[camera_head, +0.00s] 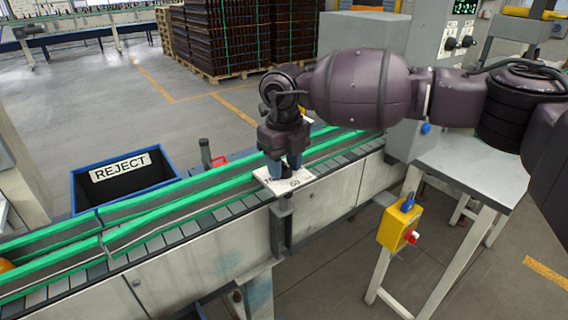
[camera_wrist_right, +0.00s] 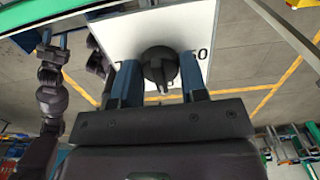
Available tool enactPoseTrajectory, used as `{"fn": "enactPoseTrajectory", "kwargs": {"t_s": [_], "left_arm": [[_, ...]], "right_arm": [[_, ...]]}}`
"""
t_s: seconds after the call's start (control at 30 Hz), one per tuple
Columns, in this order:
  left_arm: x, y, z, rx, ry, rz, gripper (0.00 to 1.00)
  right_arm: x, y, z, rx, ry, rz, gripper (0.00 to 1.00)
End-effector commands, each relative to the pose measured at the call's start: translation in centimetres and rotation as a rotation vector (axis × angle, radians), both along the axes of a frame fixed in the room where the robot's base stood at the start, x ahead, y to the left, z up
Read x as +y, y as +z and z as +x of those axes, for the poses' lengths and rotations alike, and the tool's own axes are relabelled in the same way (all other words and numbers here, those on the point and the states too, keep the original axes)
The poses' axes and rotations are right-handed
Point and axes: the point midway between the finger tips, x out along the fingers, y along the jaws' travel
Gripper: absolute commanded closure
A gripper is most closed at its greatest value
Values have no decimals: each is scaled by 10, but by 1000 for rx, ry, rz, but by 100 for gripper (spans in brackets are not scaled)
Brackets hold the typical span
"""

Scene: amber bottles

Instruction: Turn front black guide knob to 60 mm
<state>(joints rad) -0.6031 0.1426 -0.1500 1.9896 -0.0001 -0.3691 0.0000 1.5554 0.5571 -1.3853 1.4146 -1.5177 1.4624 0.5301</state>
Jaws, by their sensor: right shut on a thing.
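The black guide knob (camera_wrist_right: 158,66) sits on a white scale plate (camera_head: 268,178) at the front edge of the conveyor. My right gripper (camera_head: 286,166) points down over the plate, its two blue fingers shut on the knob. In the right wrist view the knob is between the fingertips, with a narrow pointer-like ridge toward the gripper. The white plate (camera_wrist_right: 112,38) shows behind it, with part of a number ending in 0 beside the right finger. The fingers cover other markings, so I cannot read the setting. In the head view the gripper mostly hides the knob.
Green guide rails (camera_head: 160,219) run along the conveyor. A black post (camera_head: 205,153) with a red handle (camera_head: 220,161) stands at its far side. A blue-rimmed REJECT bin (camera_head: 122,183) lies behind. A yellow switch box (camera_head: 397,229) hangs at the right, beside a grey table (camera_head: 475,165).

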Motion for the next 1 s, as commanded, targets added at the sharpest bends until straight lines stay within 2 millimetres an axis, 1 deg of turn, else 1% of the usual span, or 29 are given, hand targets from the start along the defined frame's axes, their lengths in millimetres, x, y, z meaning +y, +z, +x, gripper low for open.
{"fn": "enactPoseTrajectory", "kwargs": {"t_s": [0.27,0.3,0.43,0.47,0.77,0.87,1.0], "left_arm": [[0,2,3,-6,-2,0,57],[0,2,3,-6,-2,0,57],[-1,2,3,-7,-2,0,57],[0,2,3,-7,-2,0,57],[0,2,3,-7,-2,0,57],[0,1,2,-5,-2,0,57],[0,0,1,-2,0,0,57]], "right_arm": [[0,2,1,-3,-1,1,84],[0,2,1,-3,-1,1,57],[0,1,1,-2,-1,0,37],[0,1,0,-2,-1,0,35],[0,2,0,-1,-1,0,35],[0,10,1,-3,-1,1,35],[0,31,1,-4,-1,2,35]]}}
